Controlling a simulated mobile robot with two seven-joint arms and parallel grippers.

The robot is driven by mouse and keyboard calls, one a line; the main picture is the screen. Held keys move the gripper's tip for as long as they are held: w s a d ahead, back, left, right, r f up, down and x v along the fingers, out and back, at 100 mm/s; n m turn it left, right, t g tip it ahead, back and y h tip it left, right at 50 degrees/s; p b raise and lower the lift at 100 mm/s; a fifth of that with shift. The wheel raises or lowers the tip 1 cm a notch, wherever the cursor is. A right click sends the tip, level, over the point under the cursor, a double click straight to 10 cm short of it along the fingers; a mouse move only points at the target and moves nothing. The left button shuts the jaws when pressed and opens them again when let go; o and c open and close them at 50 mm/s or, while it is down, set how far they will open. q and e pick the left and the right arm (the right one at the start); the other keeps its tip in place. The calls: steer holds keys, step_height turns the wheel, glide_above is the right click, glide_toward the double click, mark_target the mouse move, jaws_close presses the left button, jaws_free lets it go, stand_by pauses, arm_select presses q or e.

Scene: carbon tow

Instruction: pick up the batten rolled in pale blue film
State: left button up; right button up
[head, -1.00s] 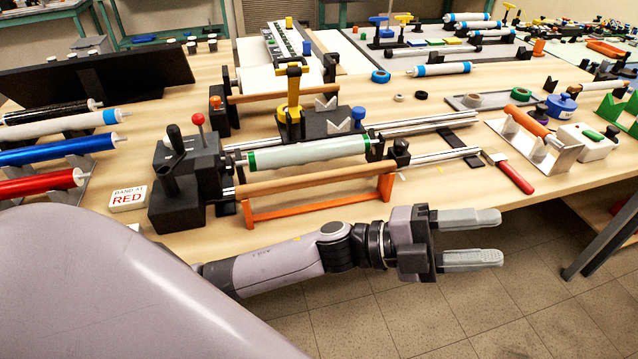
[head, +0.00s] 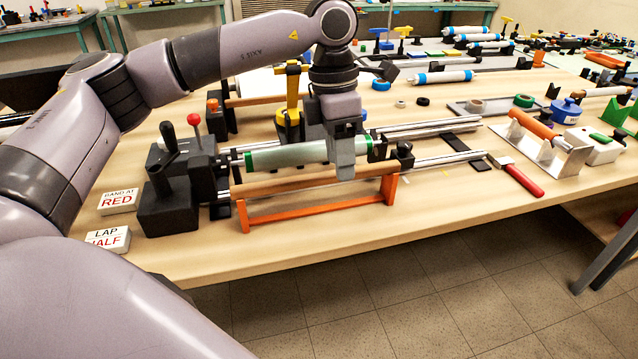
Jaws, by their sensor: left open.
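A pale grey-green roll with green end bands (head: 290,155) lies level between the black end blocks of a winding stand at the middle of the table. Its film looks pale, and I cannot tell for sure that it is blue. My left gripper (head: 342,158) points down over the right part of this roll. It is open, with one finger in front of the roll and the other hidden. I cannot tell whether it touches. Pale rolls with blue ends lie farther back, one (head: 440,77) alone and several (head: 482,38) behind it. My right gripper is not in view.
A wooden rod (head: 300,182) on an orange rack (head: 310,211) runs along the front of the stand. Black end blocks and a lever (head: 168,195) stand left, steel rails (head: 440,160) right. A red-handled tool (head: 524,180) lies right. Bare table is in front.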

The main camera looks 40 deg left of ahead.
mark_target(319, 174)
arm_select(q)
steer(key=shift+n+y, duration=0.3)
steer(key=shift+y, duration=0.5)
steer(key=a, duration=0.1)
steer(key=a+r, duration=0.2)
steer(key=a, duration=0.1)
steer(key=shift+w, duration=0.15)
steer(key=shift+a+f, duration=0.1)
steer(key=shift+a, duration=0.15)
step_height(319, 174, down, 7)
steer(key=shift+w+d+r, duration=0.1)
steer(key=shift+r, duration=0.1)
jaws_close()
